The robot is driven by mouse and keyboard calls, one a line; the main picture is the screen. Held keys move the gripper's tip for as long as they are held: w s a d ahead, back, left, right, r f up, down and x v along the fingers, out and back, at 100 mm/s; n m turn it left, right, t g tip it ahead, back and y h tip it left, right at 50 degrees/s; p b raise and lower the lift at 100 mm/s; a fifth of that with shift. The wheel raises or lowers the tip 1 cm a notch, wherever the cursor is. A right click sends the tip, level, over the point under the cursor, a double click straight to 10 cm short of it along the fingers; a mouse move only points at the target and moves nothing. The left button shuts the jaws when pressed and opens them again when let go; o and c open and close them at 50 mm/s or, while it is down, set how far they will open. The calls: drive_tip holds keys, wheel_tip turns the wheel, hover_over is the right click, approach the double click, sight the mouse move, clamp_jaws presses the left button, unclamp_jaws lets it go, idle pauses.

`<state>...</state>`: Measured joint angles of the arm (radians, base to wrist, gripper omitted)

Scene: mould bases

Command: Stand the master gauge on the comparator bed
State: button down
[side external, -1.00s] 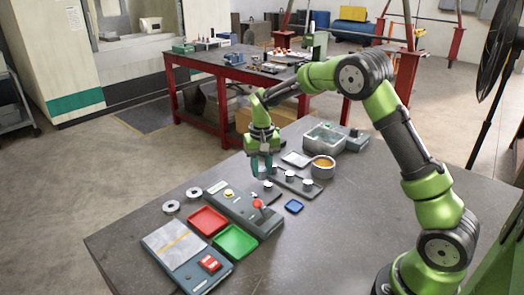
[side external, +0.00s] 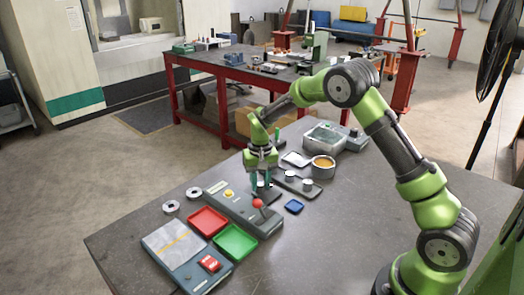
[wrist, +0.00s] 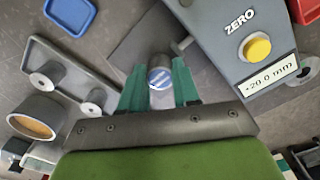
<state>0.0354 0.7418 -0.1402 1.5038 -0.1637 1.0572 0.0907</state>
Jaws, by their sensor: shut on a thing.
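My gripper (side external: 262,183) is shut on the master gauge, an upright steel cylinder with a blue label on top. The gauge (wrist: 160,77) shows between the teal fingers (wrist: 160,92) in the wrist view; the fingers mostly hide it in the side view. It is over the dark square comparator bed (wrist: 127,47); I cannot tell whether its base touches. The grey-blue comparator (side external: 230,206) has a red-ball lever (side external: 257,203), a yellow ZERO button (wrist: 257,48) and a display (wrist: 270,76) reading +20.0 mm. A thin metal rod (wrist: 183,45) from it points towards the gauge.
A grey rack (wrist: 68,66) with two steel cylinders and a round pot (wrist: 38,118) stand beside the bed. A blue tray (side external: 294,206), red tray (side external: 208,220), green tray (side external: 235,241) and two metal rings (side external: 170,206) lie nearby. The table's right front is clear.

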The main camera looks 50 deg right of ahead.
drive_tip(key=shift+f, duration=0.1)
drive_tip(key=c, duration=0.7)
unclamp_jaws()
drive_tip(key=shift+c, duration=0.2)
wheel_tip(320, 180, up, 17)
drive_tip(key=s+a+r+n+t, duration=0.1)
drive_tip(key=s+a+t, duration=0.1)
drive_tip(key=s, duration=0.6)
drive_tip(key=s+a+r+n+t+y, duration=0.1)
drive_tip(key=s+a, duration=0.3)
drive_tip(key=s, duration=0.4)
drive_tip(key=s+a+r+t+y, duration=0.1)
drive_tip(key=s+a+r+t, duration=0.2)
drive_tip(key=s, duration=0.6)
drive_tip(key=shift+a+n+t, duration=0.35)
drive_tip(key=shift+n+t, duration=0.05)
drive_tip(key=shift+t, duration=0.2)
